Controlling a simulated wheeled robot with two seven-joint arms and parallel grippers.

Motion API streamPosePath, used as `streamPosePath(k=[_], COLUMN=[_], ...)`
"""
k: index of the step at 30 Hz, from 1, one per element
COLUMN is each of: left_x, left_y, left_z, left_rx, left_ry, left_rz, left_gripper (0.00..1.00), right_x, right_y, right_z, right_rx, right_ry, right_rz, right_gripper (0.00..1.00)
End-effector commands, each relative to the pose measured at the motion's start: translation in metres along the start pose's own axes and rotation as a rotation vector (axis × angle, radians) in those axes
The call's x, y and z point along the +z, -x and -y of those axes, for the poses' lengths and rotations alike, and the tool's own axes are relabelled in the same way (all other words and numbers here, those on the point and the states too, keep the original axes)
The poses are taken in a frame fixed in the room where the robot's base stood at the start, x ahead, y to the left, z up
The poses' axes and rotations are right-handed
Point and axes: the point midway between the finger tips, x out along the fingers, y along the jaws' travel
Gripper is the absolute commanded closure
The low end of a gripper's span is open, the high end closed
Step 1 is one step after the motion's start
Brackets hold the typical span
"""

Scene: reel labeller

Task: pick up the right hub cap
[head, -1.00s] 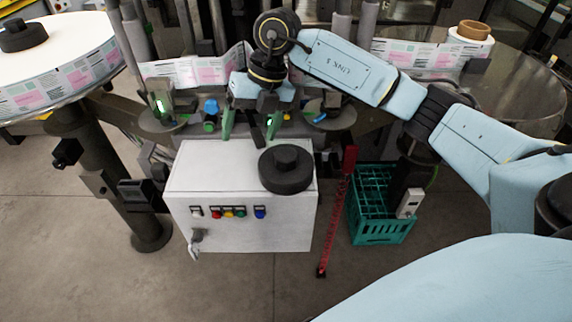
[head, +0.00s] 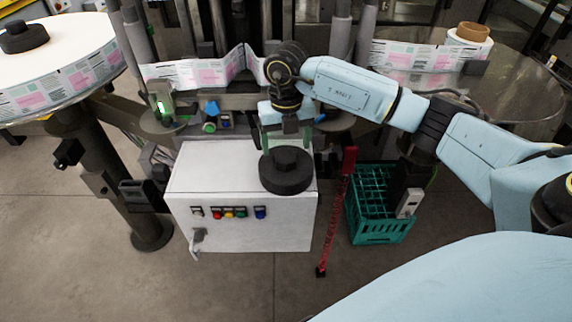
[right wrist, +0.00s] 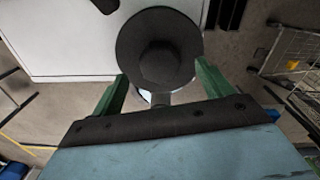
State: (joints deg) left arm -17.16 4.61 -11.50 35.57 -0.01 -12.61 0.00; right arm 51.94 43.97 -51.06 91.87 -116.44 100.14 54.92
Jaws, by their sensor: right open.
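The right hub cap (head: 287,177) is a black disc with a raised round knob. It lies on top of the white control box, near its right edge. It also shows in the right wrist view (right wrist: 160,50), just beyond the fingertips. My right gripper (head: 286,146) is open, with its green fingers pointing down over the cap, one to each side of the knob. In the right wrist view the fingers (right wrist: 161,84) are spread wide with nothing between them but part of the cap's near side. I cannot tell whether they touch the cap. My left gripper is not in view.
The white control box (head: 240,232) has coloured buttons on its front. A teal crate (head: 380,231) and a red stand (head: 336,215) are right of it. Another black hub cap (head: 23,37) sits on the label reel at left. The label web runs behind my gripper.

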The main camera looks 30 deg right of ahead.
Motion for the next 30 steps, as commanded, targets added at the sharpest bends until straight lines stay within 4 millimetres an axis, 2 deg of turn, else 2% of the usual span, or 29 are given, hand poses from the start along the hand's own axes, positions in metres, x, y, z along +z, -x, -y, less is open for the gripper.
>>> streamPosePath(k=[6, 15, 28, 30], left_x=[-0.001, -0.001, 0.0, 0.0], left_y=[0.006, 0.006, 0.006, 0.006], left_z=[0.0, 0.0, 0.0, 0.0], left_rx=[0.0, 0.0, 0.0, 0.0], left_ry=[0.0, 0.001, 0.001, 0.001], left_rz=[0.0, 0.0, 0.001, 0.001], left_gripper=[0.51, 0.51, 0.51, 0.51], right_x=[-0.003, -0.003, -0.003, -0.003], right_y=[-0.031, -0.037, -0.036, -0.035], right_z=[-0.001, -0.001, -0.001, -0.001], right_rx=[-0.002, 0.0, 0.0, 0.001], right_ry=[-0.001, 0.001, 0.0, 0.0], right_rz=[-0.002, 0.0, 0.0, 0.001], right_gripper=[0.21, 0.21, 0.76, 0.79])
